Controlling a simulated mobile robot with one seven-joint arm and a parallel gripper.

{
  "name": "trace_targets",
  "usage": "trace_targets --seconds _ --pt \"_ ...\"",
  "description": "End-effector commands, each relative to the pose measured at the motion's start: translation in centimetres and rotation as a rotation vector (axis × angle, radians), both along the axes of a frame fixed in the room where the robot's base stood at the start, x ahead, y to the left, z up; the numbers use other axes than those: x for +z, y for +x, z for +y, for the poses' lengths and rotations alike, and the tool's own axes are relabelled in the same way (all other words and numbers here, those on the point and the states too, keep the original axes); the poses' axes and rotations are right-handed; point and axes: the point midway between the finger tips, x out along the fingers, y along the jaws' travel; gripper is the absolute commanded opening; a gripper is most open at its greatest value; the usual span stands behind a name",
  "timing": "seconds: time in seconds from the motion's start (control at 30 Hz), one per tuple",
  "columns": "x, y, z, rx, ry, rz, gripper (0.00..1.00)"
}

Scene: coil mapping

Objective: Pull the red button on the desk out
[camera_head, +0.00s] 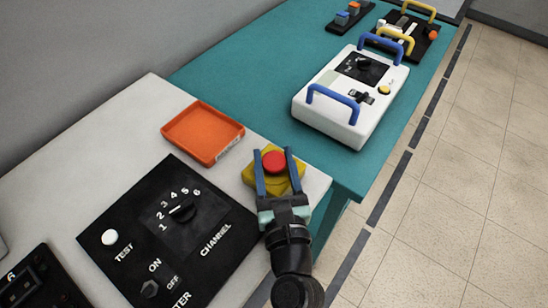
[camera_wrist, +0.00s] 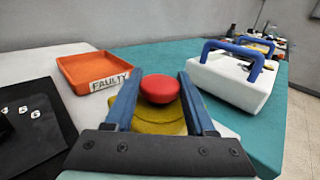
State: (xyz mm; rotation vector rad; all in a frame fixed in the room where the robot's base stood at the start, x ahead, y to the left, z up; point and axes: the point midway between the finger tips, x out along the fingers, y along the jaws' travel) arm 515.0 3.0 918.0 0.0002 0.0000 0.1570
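The red button (camera_head: 274,161) sits on a yellow base (camera_head: 292,184) near the corner of the white desk (camera_head: 130,110). In the wrist view the red button (camera_wrist: 160,88) stands above its round yellow base (camera_wrist: 155,126). My gripper (camera_head: 272,152) is open, with one blue finger on each side of the button. In the wrist view the fingers of my gripper (camera_wrist: 155,82) flank the button. A small gap shows on the left; on the right, I cannot tell whether the finger touches it. The finger tips reach about as far as the button's far side.
An orange tray (camera_head: 203,132) marked FAULTY lies left of the button. A black CHANNEL panel (camera_head: 160,235) lies nearer on the desk. A white box (camera_head: 345,95) with blue handles stands on the teal table (camera_head: 245,70) beyond. Open floor (camera_head: 440,210) lies to the right.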

Motion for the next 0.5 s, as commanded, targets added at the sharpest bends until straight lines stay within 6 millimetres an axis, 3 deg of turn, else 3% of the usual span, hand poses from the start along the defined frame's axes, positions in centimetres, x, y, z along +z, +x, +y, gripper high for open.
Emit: trace_targets --seconds 0.03,0.27,0.5 --pt "0.0 -0.01 0.0 0.0 0.0 0.0 0.39" --pt "0.0 -0.02 0.0 0.0 0.0 0.0 0.0" --pt "0.0 -0.03 -0.01 0.0 0.0 0.0 0.0"
